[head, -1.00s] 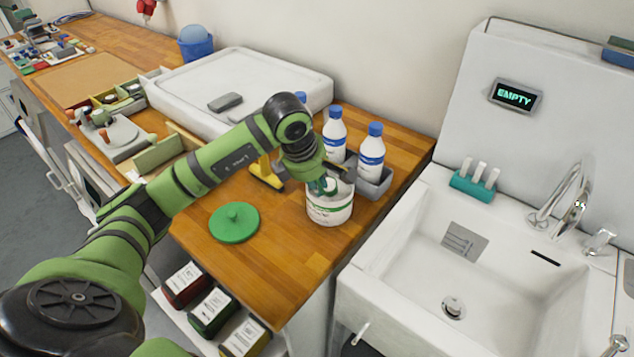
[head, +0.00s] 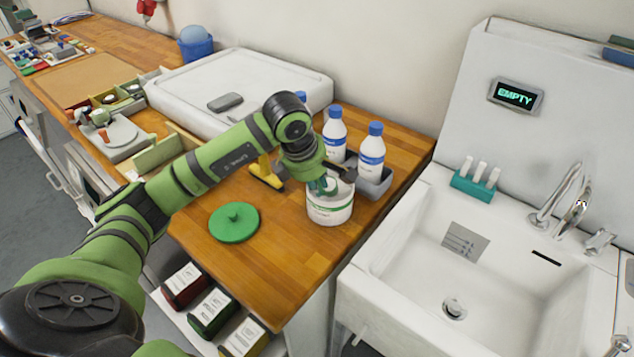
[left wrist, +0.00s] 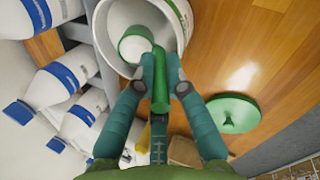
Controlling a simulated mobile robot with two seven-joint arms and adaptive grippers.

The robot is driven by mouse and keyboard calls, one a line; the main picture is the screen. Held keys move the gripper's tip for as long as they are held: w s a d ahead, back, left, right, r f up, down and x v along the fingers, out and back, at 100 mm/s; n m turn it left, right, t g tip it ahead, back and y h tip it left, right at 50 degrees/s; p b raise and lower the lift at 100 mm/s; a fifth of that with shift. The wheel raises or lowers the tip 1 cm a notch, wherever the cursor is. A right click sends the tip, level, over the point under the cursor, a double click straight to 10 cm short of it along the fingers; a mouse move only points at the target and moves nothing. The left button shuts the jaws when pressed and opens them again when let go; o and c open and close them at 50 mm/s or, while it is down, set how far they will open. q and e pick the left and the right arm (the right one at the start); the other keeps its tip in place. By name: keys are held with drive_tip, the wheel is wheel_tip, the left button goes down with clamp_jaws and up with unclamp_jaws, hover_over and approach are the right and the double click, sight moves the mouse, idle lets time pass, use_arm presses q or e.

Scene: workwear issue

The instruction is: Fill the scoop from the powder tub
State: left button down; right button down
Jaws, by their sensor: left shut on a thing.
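The white powder tub (head: 329,209) with a green band stands open near the counter's front right corner. My left gripper (head: 327,184) is over its mouth and points down. In the left wrist view the gripper (left wrist: 160,80) is shut on the green handle of the scoop (left wrist: 160,98). The scoop's round bowl is at the mouth of the tub (left wrist: 178,14), inside its rim in the picture. The bowl looks white inside; how deep it sits and how much powder it holds I cannot tell. The green lid (head: 234,222) lies on the counter, left of the tub.
White bottles with blue caps (head: 371,150) stand in a grey rack (head: 376,183) close behind the tub. A yellow tool (head: 266,172) lies behind my arm. The sink (head: 400,235) is to the right. The wooden counter in front of the tub is clear.

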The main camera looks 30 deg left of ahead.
use_arm(q)
drive_tip(key=shift+s+f, duration=0.1)
drive_tip(key=shift+f, duration=0.05)
drive_tip(key=shift+r+p, duration=0.55)
drive_tip(key=shift+r, duration=0.3)
drive_tip(key=shift+r+p, duration=1.45)
drive_tip(key=shift+r, duration=1.3)
